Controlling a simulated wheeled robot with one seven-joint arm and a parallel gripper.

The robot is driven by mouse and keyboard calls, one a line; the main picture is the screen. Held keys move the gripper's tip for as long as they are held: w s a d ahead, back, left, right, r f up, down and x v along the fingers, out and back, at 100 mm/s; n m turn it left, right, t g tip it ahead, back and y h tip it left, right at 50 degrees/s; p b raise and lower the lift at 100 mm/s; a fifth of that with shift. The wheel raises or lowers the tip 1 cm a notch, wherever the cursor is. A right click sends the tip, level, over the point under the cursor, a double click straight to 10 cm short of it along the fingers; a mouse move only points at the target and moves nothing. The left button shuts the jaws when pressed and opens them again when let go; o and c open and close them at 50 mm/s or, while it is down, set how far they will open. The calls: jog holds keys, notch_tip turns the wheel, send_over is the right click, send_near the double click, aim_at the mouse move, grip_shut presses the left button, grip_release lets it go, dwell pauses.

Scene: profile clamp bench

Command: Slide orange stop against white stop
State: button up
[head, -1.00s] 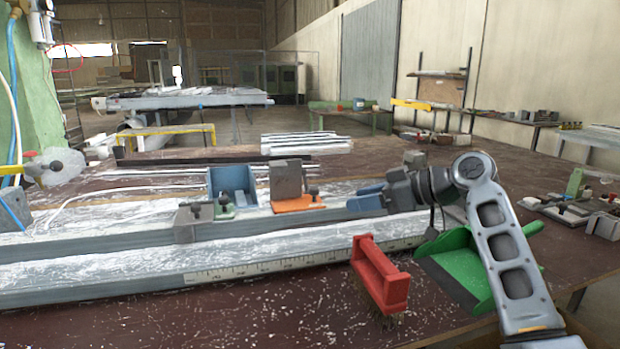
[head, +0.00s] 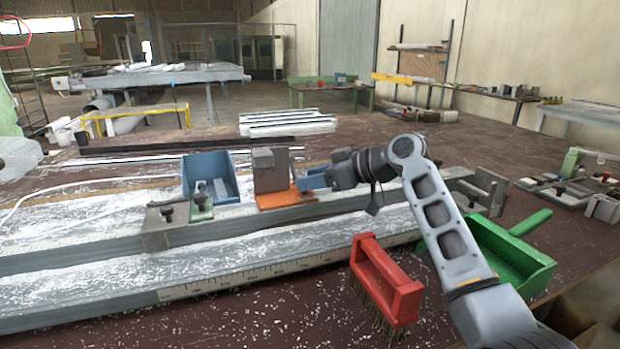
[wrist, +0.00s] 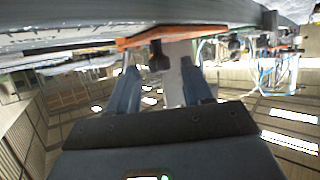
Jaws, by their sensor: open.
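The orange stop (head: 286,194) has an orange base with a grey upright block and sits on the long grey rail (head: 340,206). My gripper (head: 308,180), with blue fingers, is open just right of the block, close to it in the head view. In the wrist view, the fingers of my gripper (wrist: 160,82) point at the orange base (wrist: 170,34); a dark knob and a pale block show between them. Whether they touch is unclear. I cannot pick out a clearly white stop; a small green-based stop (head: 201,208) stands left of the orange one.
A blue open box (head: 195,178) stands behind the green-based stop. A grey end block (head: 483,190) is at the rail's right. A red brush (head: 385,275) and a green dustpan (head: 510,250) lie in front. Shavings cover much of the rail and bench.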

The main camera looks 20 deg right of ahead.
jog(key=shift+w+a+f, duration=0.25)
jog(key=shift+w+a, duration=0.1)
grip_shut()
dwell(0.3)
